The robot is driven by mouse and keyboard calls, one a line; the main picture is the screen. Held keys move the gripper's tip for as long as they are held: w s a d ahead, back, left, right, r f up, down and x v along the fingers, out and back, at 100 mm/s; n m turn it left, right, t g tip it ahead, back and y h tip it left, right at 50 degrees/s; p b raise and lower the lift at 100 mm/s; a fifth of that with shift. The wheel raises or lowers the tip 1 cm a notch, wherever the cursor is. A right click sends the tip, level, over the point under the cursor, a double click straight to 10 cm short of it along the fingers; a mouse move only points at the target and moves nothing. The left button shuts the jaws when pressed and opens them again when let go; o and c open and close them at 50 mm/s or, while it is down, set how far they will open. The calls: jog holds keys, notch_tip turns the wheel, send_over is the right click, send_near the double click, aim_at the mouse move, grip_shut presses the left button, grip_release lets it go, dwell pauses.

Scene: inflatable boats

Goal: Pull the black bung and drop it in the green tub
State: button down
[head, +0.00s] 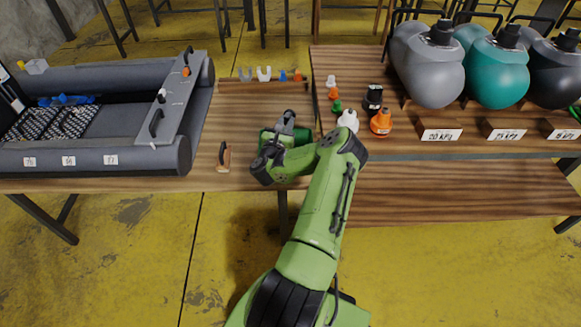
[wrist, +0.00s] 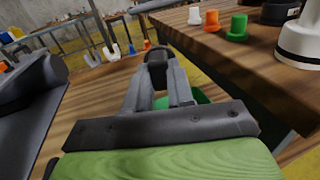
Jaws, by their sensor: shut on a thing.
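My gripper (head: 285,124) is shut on the black bung (wrist: 156,58), which sits between the fingertips in the wrist view. The bung shows small and dark at the gripper's tip in the head view (head: 289,113). The green tub (head: 303,136) stands on the wooden table close by my gripper, mostly hidden by my gripper and arm. Part of its green side shows just behind the fingers in the wrist view (wrist: 202,98). I cannot tell whether the bung is straight over the tub's opening.
A grey inflatable boat (head: 100,160) lies left on the table. A small wooden block (head: 224,156) lies between it and the tub.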

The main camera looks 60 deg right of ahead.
notch_tip(320, 180, down, 6)
jog(key=b, duration=0.5)
jog(key=shift+s, duration=0.25)
jog(key=c, duration=0.9)
grip_release()
jog(key=shift+d+f, duration=0.1)
jog(key=shift+f, duration=0.1)
